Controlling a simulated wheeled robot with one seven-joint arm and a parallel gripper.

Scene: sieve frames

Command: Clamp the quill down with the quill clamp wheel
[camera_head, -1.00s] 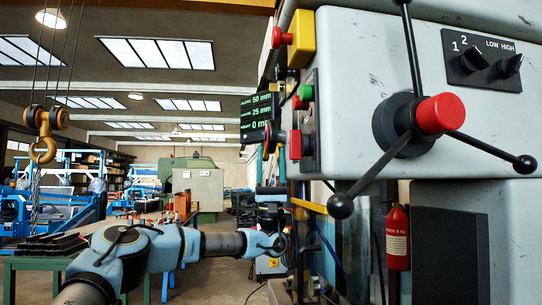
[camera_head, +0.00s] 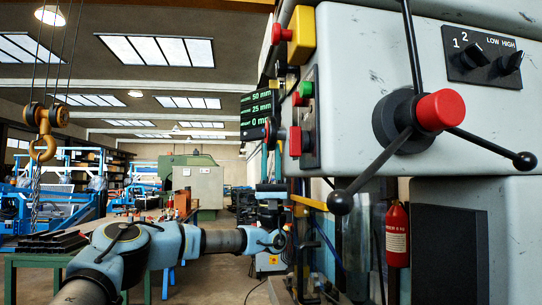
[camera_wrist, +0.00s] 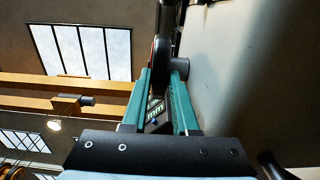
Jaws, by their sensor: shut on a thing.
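The quill clamp wheel (camera_wrist: 159,58) is a dark round part between the two teal fingers of my gripper (camera_wrist: 158,75) in the wrist view. My gripper is shut on it. In the head view my gripper (camera_head: 271,165) points up beside the machine's left side, below the depth display. The wheel is small and mostly hidden there. The drill machine's head (camera_head: 350,60) is a large pale grey housing. The quill itself cannot be made out in either view.
The three-armed feed handle with a red hub (camera_head: 440,111) sticks out at the right. A depth display (camera_head: 260,110) and several coloured buttons are close to my gripper. A fire extinguisher (camera_head: 397,235) hangs below. A hook (camera_head: 43,150) hangs far left.

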